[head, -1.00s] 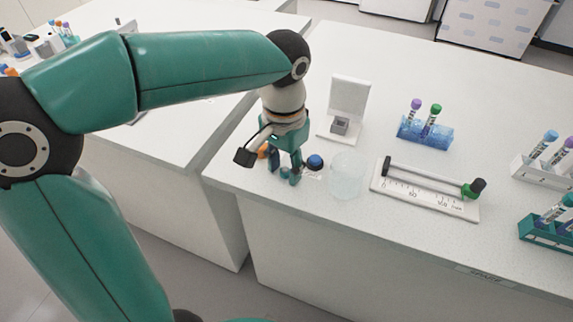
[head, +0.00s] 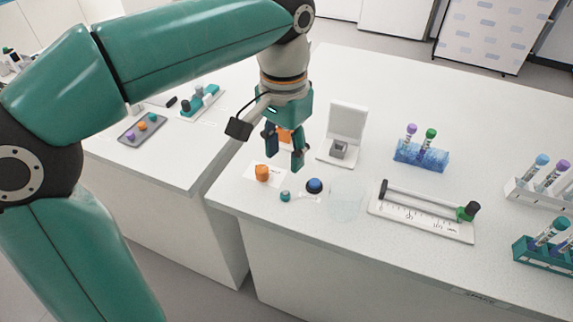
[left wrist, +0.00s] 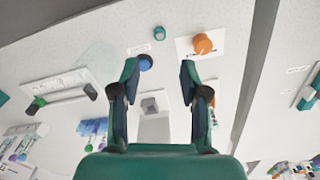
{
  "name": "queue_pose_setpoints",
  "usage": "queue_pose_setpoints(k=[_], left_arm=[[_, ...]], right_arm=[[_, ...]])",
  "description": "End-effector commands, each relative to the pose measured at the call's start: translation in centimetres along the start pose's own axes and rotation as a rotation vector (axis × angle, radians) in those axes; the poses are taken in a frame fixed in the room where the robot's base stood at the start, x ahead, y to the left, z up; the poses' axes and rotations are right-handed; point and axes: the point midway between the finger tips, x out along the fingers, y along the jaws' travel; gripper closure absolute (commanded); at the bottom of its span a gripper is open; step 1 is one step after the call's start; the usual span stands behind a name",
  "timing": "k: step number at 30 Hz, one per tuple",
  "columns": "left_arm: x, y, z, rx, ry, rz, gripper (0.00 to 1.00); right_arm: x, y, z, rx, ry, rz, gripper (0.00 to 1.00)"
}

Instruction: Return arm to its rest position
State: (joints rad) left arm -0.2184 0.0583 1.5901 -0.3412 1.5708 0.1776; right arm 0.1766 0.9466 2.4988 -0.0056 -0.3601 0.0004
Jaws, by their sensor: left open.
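My left gripper (head: 284,156) is open and empty, raised above the bench top in the head view. Its two fingers also stand apart in the left wrist view (left wrist: 158,82). Below it on the bench lie an orange cap (head: 262,173) on a white card, a small teal cap (head: 285,196) and a blue ball-like cap (head: 314,185). In the left wrist view the orange cap (left wrist: 203,44), teal cap (left wrist: 159,33) and blue cap (left wrist: 145,62) lie beyond the fingertips. My right gripper is in neither view.
A white stand (head: 345,125) is close right of the gripper. A clear beaker (head: 346,198), a scaled white track (head: 425,212), a blue tube rack (head: 421,156) and a teal rack (head: 545,250) stand farther right. A grey tray (head: 142,129) lies on the left bench.

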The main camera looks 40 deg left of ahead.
Motion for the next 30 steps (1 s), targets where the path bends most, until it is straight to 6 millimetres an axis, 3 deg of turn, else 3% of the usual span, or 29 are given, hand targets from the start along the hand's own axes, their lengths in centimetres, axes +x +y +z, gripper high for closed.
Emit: queue_pose_setpoints(k=[5, 22, 30], left_arm=[[-1.5, 0.1, 0.0, 0.001, 0.0, 0.001, 0.55], [-1.8, 0.0, 0.0, 0.001, -0.001, 0.0, 0.55], [-5.8, 0.0, 0.0, 0.0, -0.001, 0.0, 0.55]], right_arm=[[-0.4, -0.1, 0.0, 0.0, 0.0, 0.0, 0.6], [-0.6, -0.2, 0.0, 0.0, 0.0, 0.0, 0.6], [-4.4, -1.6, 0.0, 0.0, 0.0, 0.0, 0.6]])
